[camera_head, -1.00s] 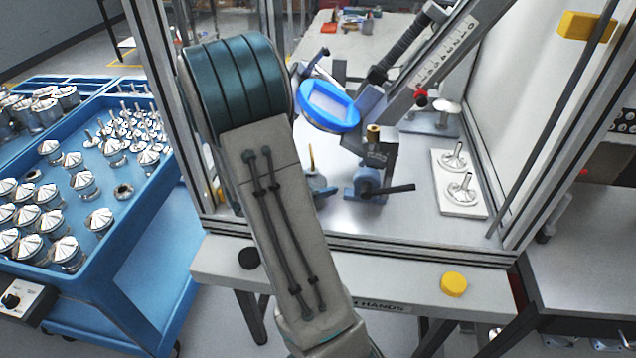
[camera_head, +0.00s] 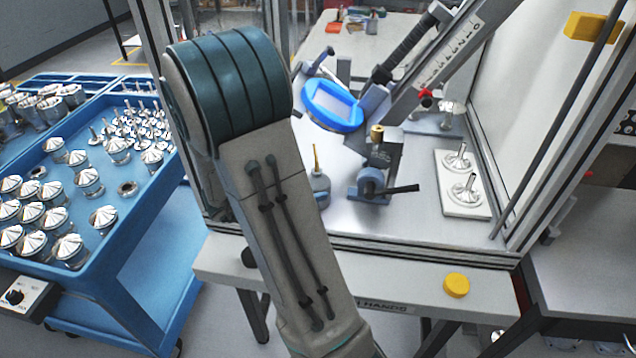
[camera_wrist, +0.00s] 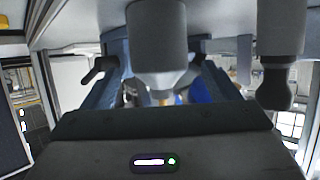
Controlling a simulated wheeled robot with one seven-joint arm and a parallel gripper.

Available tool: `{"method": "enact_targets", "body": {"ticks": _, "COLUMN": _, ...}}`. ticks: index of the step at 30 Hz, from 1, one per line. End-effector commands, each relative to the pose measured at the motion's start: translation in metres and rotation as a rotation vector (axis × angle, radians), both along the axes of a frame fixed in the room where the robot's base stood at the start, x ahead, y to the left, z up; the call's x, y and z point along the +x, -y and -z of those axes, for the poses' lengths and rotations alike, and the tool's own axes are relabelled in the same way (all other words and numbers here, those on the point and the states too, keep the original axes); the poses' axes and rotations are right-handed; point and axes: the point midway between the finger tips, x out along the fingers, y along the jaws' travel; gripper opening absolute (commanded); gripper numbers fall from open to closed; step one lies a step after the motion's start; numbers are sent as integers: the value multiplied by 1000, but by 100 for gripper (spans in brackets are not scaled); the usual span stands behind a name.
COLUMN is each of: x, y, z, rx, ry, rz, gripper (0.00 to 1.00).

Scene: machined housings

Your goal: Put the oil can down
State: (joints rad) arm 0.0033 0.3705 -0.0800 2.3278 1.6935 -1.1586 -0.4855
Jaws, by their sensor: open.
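The oil can (camera_head: 318,187) is a small grey can with a thin brass spout. In the head view it stands upright on the metal floor of the framed work cell, just right of my forearm, which hides part of it. In the wrist view the oil can (camera_wrist: 157,35) appears inverted, its grey body at the top and its cone and brass tip pointing down. My gripper (camera_wrist: 160,68) is open, with its bluish fingers on either side of the can and apart from it. In the head view my gripper is hidden behind my arm.
A blue-based fixture with a brass knob (camera_head: 377,160) stands right of the can, below a blue ring (camera_head: 332,105). A white block (camera_head: 463,195) holds metal parts farther right. A blue tray (camera_head: 118,225) of machined parts stands left. Cell posts frame the opening.

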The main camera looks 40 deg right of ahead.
Motion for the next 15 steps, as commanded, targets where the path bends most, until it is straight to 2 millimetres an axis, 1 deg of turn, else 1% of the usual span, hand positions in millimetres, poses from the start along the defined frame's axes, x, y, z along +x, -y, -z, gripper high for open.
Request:
{"method": "enact_targets", "body": {"ticks": 1, "x": 1, "y": -12, "z": -5, "rx": 0, "ry": 4, "rz": -5, "gripper": 82}}
{"method": "enact_targets", "body": {"ticks": 6, "x": 1, "y": -40, "z": -17, "rx": -1, "ry": 2, "rz": -2, "gripper": 82}}
{"method": "enact_targets", "body": {"ticks": 10, "x": 0, "y": -52, "z": -21, "rx": -1, "ry": 0, "rz": 0, "gripper": 82}}
{"method": "enact_targets", "body": {"ticks": 15, "x": 0, "y": -57, "z": -24, "rx": -1, "ry": -1, "rz": 1, "gripper": 82}}
